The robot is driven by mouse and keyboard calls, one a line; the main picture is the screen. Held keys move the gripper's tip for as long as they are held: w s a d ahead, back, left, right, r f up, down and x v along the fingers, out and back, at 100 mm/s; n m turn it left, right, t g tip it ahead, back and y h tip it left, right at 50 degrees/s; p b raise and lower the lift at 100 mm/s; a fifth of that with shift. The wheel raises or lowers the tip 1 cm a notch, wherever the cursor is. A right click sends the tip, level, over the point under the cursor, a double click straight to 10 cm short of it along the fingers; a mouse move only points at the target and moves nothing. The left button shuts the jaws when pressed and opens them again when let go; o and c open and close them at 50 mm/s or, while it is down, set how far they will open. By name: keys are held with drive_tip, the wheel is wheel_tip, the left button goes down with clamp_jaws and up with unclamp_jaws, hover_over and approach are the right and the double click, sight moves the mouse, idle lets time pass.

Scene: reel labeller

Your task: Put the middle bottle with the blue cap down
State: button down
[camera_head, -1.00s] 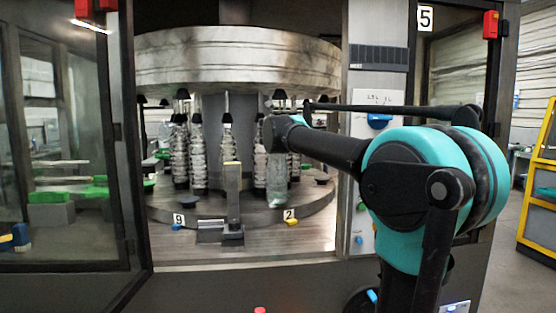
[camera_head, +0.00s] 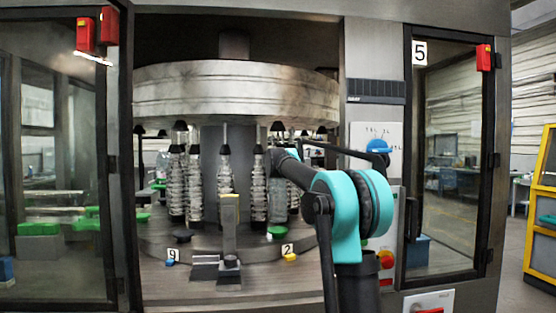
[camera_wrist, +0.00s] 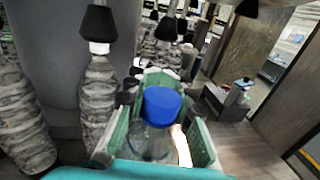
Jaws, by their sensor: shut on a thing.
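In the wrist view the clear bottle with the blue cap (camera_wrist: 162,105) stands between the green fingers of my gripper (camera_wrist: 157,135), which is shut around it below the cap. In the head view the lower part of the clear bottle (camera_head: 277,207) shows upright below the end of my arm, just above or on a green disc (camera_head: 277,232) of the carousel. I cannot tell whether its base touches the disc. My gripper is mostly hidden behind my arm in the head view.
Several ribbed clear bottles (camera_head: 225,180) stand around the carousel under black-tipped heads. The metal drum (camera_head: 235,92) hangs above. A post with a yellow top (camera_head: 230,215) stands in front. Number labels 9 (camera_head: 173,255) and 2 (camera_head: 287,249) mark the carousel's front. The door frame (camera_head: 122,160) borders the left.

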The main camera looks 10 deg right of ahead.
drive_tip(key=shift+f, duration=1.85)
drive_tip(key=c, duration=1.3)
unclamp_jaws()
drive_tip(key=s+a, duration=0.2)
drive_tip(key=s, duration=0.9)
drive_tip(key=shift+s, duration=0.35)
drive_tip(key=shift+a, duration=0.1)
